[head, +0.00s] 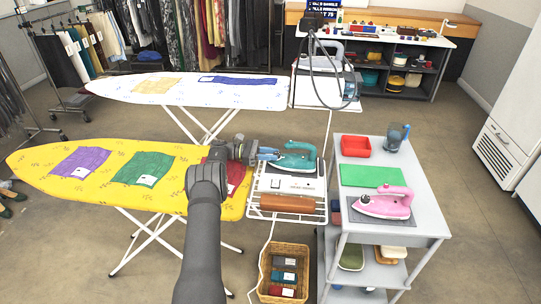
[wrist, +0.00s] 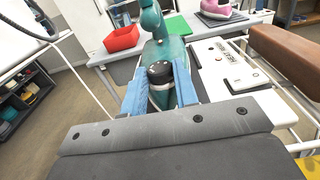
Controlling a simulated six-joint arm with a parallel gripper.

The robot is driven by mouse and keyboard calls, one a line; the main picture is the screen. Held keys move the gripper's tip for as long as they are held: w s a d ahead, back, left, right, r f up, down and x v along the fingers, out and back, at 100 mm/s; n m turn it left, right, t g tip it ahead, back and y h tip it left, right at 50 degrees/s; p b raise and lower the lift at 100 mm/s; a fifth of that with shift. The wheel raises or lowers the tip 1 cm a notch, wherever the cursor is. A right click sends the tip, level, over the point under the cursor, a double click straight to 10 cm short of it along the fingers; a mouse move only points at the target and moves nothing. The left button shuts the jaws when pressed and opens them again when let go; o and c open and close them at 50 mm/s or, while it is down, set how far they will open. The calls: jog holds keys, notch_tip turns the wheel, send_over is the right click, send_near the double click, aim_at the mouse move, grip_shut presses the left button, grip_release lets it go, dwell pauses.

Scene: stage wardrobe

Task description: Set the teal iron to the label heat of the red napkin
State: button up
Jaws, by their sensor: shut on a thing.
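In the wrist view my gripper's blue fingers (wrist: 160,88) are shut on the iron's dark dial (wrist: 159,70), one finger on each side. The dial's marks are too small to read. The red napkin (head: 236,177) lies on the right part of the yellow board, partly hidden by my arm. A white label shows on it, too small to read.
Purple (head: 81,162) and green (head: 143,168) napkins lie on the yellow board (head: 40,160). A grey cart (head: 425,225) at the right carries a pink iron (head: 384,203), a green mat (head: 372,175) and a red tray (head: 356,146). A basket (head: 267,262) stands on the floor.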

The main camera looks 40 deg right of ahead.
jog(key=shift+d+m+g+y, duration=0.1)
jog(key=shift+m+g+y, duration=0.3)
jog(key=shift+y, duration=0.1)
dwell(0.3)
jog(key=o, duration=1)
jog(key=shift+s+a+n+t+h, duration=0.15)
jog(key=shift+a+n+t+h, duration=0.05)
jog(key=shift+n+t+h, duration=0.85)
